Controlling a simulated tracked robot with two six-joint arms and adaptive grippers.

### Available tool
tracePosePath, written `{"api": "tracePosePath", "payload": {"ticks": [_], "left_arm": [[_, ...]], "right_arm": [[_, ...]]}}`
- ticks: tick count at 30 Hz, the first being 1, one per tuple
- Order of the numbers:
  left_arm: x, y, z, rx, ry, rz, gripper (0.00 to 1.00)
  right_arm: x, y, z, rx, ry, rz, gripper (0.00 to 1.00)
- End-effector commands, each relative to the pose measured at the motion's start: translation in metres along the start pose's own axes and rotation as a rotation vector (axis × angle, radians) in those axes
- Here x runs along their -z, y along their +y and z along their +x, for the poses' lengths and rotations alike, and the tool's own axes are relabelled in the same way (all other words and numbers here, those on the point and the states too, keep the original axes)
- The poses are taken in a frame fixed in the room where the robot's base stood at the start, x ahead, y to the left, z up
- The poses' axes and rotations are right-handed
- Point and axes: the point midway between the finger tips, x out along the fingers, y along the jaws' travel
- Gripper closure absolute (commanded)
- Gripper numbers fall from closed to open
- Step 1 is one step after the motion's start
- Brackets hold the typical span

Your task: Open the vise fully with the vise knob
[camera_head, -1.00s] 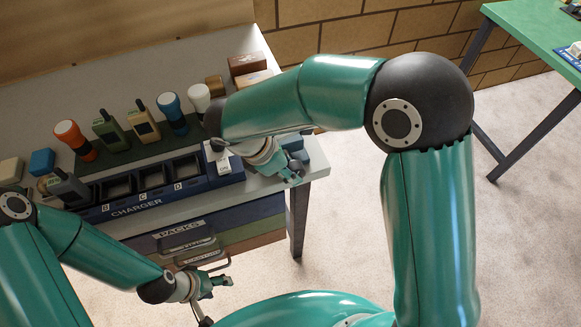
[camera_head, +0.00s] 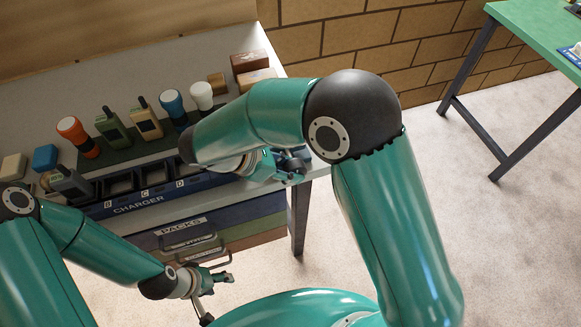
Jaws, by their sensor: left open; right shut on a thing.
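The vise (camera_head: 297,156) is a small blue-grey block at the right front end of the grey workbench, mostly hidden by my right gripper and forearm. My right gripper (camera_head: 288,168) is at the vise, shut on what appears to be its knob. The knob itself is covered by the fingers, and the gap between the vise jaws cannot be seen. My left gripper (camera_head: 222,277) is open and empty, low in front of the bench drawers and well apart from the vise.
A charger rack (camera_head: 138,203) runs along the bench front, with radios and torches (camera_head: 77,136) behind it. Wooden blocks (camera_head: 250,63) stand at the back right. Drawers (camera_head: 185,228) hang below. A green table (camera_head: 540,30) stands far right, with open floor between.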

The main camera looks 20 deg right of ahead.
Motion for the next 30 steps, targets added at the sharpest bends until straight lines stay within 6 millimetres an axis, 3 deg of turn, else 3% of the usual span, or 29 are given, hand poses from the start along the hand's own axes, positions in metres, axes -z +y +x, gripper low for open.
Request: {"api": "tracePosePath", "payload": {"ticks": [1, 6, 17, 30], "left_arm": [[0.0, 0.0, 0.0, 0.0, 0.0, 0.0, 0.43], [0.0, 0.0, 0.0, 0.0, 0.0, 0.0, 0.43], [0.0, 0.0, -0.001, 0.0, 0.0, 0.0, 0.43], [0.0, 0.0, 0.0, 0.0, 0.0, 0.0, 0.43]], "right_arm": [[0.001, 0.001, -0.001, -0.005, 0.003, 0.001, 0.66], [0.001, 0.001, -0.001, -0.004, 0.002, 0.0, 0.43], [0.0, 0.001, -0.005, -0.002, 0.001, 0.0, 0.43], [0.001, 0.001, -0.065, -0.004, 0.002, 0.001, 0.43]]}}
